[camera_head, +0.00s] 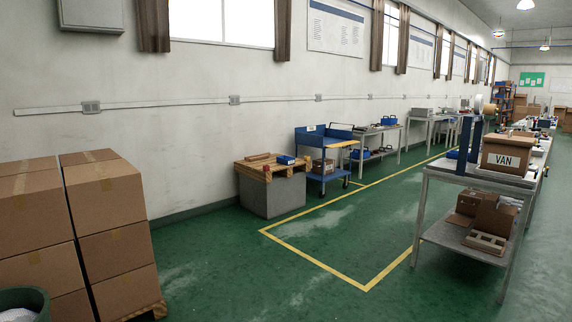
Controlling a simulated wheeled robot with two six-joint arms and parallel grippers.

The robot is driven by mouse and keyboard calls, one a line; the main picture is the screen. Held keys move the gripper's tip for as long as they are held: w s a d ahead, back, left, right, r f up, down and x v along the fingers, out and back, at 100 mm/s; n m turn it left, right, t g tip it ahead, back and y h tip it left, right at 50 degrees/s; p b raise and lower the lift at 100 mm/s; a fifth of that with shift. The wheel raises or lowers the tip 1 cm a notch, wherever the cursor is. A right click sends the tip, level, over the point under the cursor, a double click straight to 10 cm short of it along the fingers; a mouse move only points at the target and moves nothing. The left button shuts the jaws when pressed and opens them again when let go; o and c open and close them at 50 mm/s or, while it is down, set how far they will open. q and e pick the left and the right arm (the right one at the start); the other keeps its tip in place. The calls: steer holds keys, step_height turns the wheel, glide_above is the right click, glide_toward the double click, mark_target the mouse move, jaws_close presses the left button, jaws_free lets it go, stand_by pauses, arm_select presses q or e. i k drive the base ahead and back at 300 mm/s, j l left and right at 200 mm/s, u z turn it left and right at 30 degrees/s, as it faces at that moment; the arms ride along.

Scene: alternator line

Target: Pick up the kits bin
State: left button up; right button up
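No label reading "kits" can be made out, so I cannot tell which container is the kits bin. A small blue bin (285,159) sits on a wooden pallet on a grey block by the left wall. Other blue bins (389,121) stand on a table further back, and a blue item (361,154) is on its lower shelf. A blue cart (326,150) carries a small white label too small to read. A cardboard box marked VAN (504,154) stands on the right table. Neither of my grippers is in view.
Stacked cartons (105,225) on a pallet fill the left foreground, beside a dark green round container (24,300). A metal table (440,172) stands at right with boxes on its lower shelf. The green floor (330,235) between, marked with yellow lines, is clear.

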mark_target(284, 160)
steer(key=i+z, duration=0.25)
steer(key=i, duration=8.45)
steer(key=j+u, duration=0.05)
steer(key=j, duration=0.05)
